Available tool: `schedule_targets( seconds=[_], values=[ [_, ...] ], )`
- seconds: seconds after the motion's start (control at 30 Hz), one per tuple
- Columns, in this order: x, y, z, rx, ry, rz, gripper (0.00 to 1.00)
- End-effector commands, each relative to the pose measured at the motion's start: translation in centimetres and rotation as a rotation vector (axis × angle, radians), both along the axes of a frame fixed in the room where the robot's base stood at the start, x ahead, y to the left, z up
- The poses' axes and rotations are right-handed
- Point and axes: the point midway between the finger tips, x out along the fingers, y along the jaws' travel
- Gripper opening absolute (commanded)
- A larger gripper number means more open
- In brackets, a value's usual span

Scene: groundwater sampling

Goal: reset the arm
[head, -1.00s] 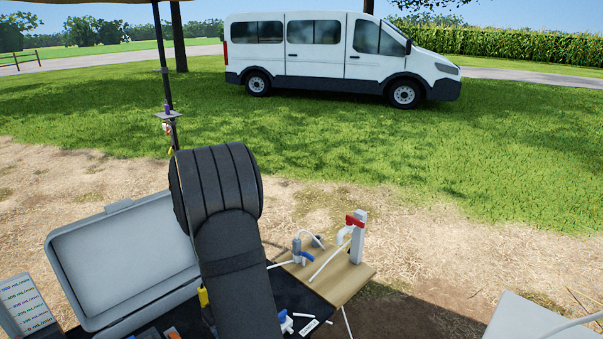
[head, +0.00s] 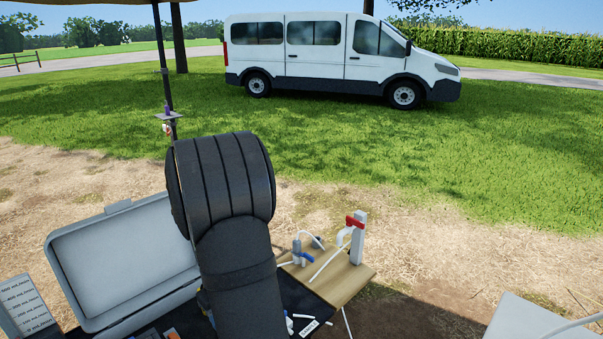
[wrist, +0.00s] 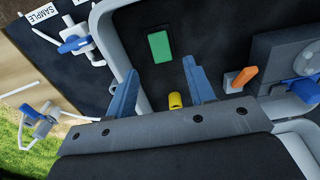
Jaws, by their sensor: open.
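My gripper (wrist: 158,92) shows in the wrist view with its two blue fingers apart and nothing between them. It is over the dark interior of an open grey case (wrist: 105,25). A green block (wrist: 158,46) lies in the case beyond the fingertips. A yellow cylinder (wrist: 175,100) shows between the finger bases; I cannot tell its depth. In the head view my arm covers the gripper and part of the grey case (head: 120,262), whose lid stands open.
A wooden board (head: 345,277) with a red-handled tap (head: 356,222) and blue-handled valve (head: 306,257) stands right of my arm. A SAMPLE label (wrist: 42,14) and another blue valve (wrist: 75,42) lie beside the case. A pole (head: 163,70) rises behind.

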Motion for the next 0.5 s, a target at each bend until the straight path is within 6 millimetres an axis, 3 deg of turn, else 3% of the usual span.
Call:
schedule_targets(
  seconds=[0.5],
  values=[
    [0.0,0.0,10.5,0.002,-0.005,0.000,0.49]
  ],
)
